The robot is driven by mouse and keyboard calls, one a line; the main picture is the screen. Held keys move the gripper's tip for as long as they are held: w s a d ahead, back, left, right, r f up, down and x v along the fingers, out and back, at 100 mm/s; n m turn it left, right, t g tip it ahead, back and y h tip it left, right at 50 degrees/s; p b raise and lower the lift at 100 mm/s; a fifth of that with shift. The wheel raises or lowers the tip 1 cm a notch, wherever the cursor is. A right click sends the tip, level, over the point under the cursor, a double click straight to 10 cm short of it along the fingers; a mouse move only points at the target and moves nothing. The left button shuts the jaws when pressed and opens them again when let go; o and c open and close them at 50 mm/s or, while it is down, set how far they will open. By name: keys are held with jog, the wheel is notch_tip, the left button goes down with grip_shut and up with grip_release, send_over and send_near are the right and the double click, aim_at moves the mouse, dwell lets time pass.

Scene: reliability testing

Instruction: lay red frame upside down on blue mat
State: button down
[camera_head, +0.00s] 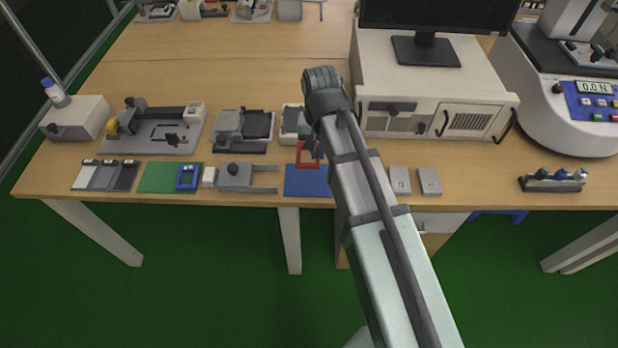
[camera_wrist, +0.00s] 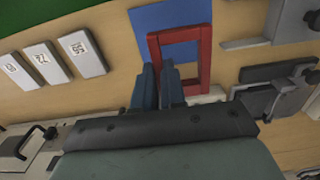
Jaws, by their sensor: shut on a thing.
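The red frame (camera_head: 307,165) is an open rectangle, partly hidden behind my arm in the head view. My gripper (camera_wrist: 163,72) is shut on one side of the red frame, which also shows in the wrist view (camera_wrist: 180,36). The blue mat (camera_head: 305,182) lies flat near the front edge of the table. The red frame overlaps the back part of the mat in the head view. In the wrist view the mat (camera_wrist: 160,18) shows behind and beyond the frame. I cannot tell how high the frame is above the table, nor which face is up.
Labelled grey blocks (camera_head: 428,181) stand right of my arm. A white cabinet with a monitor (camera_head: 425,45) stands behind. Several devices line the back left.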

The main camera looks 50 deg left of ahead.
aim_at(317, 179)
jog(key=shift+a+f, duration=0.1)
jog(key=shift+f, duration=4.9)
jog(key=shift+f, duration=0.15)
jog(key=c, duration=1.2)
grip_release()
notch_tip(317, 179, up, 12)
jog(key=shift+r, duration=0.15)
jog(key=shift+w, duration=0.1)
